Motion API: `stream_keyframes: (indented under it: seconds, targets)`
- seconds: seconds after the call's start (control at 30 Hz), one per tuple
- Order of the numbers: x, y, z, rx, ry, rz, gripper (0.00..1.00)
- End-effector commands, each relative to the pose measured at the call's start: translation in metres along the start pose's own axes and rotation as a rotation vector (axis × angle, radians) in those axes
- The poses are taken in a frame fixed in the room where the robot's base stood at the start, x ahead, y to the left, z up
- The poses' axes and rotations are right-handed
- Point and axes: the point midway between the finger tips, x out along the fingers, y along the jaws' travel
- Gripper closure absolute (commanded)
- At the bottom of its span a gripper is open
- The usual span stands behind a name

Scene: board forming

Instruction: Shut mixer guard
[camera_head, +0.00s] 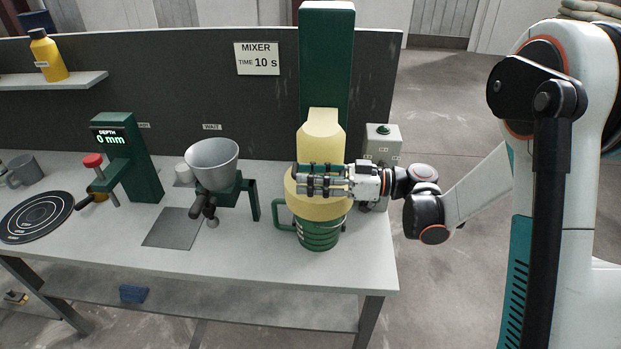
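The mixer has a tall dark green column (327,60) and a pale yellow head (321,132). Below the head, a rounded pale yellow part (320,209), which looks like the guard, sits around the top of a ribbed green bucket (319,238) with a side handle. My gripper (306,180) lies across the front of this yellow part with its fingers pointing left. It hides part of it, so I cannot tell whether they touch, whether the guard is fully shut, or whether the fingers are parted.
A grey control box (383,146) with a green button stands right of the mixer, partly behind my arm. A grey hopper (212,163) on a green stand is to the left. A depth gauge (110,137) stands further left. The bench front (250,262) is clear.

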Motion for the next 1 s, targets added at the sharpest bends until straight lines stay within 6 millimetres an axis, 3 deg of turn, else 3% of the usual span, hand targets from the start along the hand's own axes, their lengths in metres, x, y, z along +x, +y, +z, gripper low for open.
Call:
stream_keyframes:
  seconds: [0.17, 0.6, 0.8, 1.0]
  targets:
    - [-0.017, 0.001, 0.000, 0.000, 0.001, 0.003, 0.67]
    - [-0.100, 0.001, 0.000, 0.000, 0.000, 0.003, 0.67]
    - [-0.117, 0.001, 0.000, 0.000, 0.000, 0.001, 0.67]
    - [-0.120, 0.000, 0.000, 0.000, 0.000, 0.001, 0.67]
